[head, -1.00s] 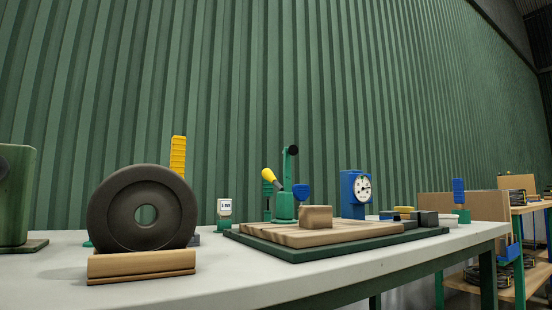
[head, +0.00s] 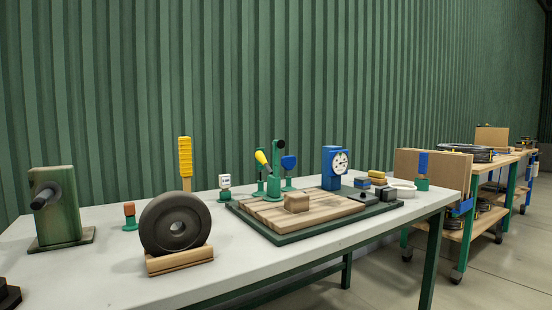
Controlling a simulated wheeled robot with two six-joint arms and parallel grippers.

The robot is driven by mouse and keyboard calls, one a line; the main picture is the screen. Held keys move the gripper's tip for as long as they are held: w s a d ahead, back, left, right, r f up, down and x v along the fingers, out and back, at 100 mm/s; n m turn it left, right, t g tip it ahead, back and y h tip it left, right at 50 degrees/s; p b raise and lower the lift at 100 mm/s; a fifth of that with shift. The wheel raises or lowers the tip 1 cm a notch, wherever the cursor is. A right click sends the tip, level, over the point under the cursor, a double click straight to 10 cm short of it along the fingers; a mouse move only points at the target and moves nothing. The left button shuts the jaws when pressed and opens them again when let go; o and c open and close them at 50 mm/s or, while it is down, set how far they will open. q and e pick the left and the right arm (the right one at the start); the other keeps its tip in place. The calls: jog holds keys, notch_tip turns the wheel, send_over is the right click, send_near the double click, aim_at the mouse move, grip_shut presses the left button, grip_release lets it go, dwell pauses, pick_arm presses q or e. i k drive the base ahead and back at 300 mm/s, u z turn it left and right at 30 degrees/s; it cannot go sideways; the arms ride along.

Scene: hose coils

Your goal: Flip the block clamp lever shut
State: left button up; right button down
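A green clamp-like fixture (head: 273,188) stands at the back edge of a slatted wooden board (head: 330,215) on the table. A lever with a yellow grip (head: 262,158) rises from it, tilted up and to the left. A green upright arm with a black knob (head: 279,144) stands beside the lever. I take this for the block clamp, with its lever raised. A small wooden block (head: 297,202) sits on the board in front of it, apart from the lever. Neither of my grippers is in view.
A dark wheel (head: 176,223) in a wooden cradle and a green stand (head: 55,207) occupy the table's left (head: 100,278). A blue dial gauge (head: 335,167) and small blocks stand at the right. A blue paddle-topped piece (head: 288,164) stands close by the clamp. The front table strip is clear.

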aim_at(259, 155)
jog(key=z, duration=1.2)
jog(key=i, duration=0.75)
jog(key=u, duration=1.9)
